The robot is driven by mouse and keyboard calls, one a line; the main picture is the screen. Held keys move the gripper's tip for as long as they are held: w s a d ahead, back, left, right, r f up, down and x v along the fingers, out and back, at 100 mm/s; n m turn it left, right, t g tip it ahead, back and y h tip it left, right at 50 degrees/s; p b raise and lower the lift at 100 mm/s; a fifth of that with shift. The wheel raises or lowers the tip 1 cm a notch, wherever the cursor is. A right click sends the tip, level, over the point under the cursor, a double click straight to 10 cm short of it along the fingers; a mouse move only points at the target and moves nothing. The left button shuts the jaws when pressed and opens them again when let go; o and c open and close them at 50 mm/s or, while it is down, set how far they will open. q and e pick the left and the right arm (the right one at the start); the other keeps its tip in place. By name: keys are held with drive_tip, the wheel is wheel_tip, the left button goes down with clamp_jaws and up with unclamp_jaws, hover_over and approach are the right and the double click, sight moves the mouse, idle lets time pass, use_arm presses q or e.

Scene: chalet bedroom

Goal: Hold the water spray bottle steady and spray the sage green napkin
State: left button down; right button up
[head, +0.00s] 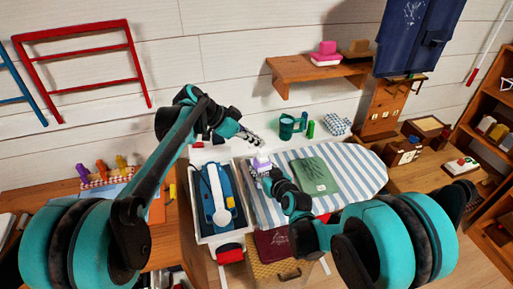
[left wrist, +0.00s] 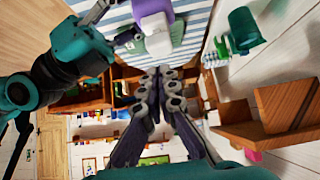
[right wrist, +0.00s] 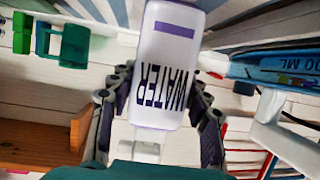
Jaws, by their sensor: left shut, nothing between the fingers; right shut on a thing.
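The water spray bottle (head: 262,162) is white with purple parts and stands over the left end of the striped ironing board. Its WATER label faces the right wrist camera (right wrist: 165,75). My right gripper (head: 266,176) is shut around the bottle, with fingers on both sides of it. My left gripper (head: 257,141) is shut and empty, just above and behind the bottle. The bottle also shows ahead of the closed left fingers in the left wrist view (left wrist: 156,32), apart from them. The sage green napkin (head: 313,177) lies flat on the board, right of the bottle.
The striped ironing board (head: 358,175) has bare cloth right of the napkin. A blue iron (head: 222,205) sits in a white tray left of the board. A wooden shelf (head: 300,70) hangs above.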

use_arm(q)
drive_tip(key=v, duration=1)
drive_tip(key=shift+r, duration=0.45)
use_arm(e)
drive_tip(key=shift+f, duration=0.1)
idle(0.4)
drive_tip(key=o, duration=1.3)
drive_tip(key=shift+o, duration=1.3)
drive_tip(key=shift+w+f, duration=0.1)
drive_tip(key=shift+w, duration=0.1)
use_arm(q)
drive_tip(key=shift+w, duration=0.15)
use_arm(e)
drive_tip(key=shift+s, duration=0.1)
drive_tip(key=shift+s+d, duration=0.1)
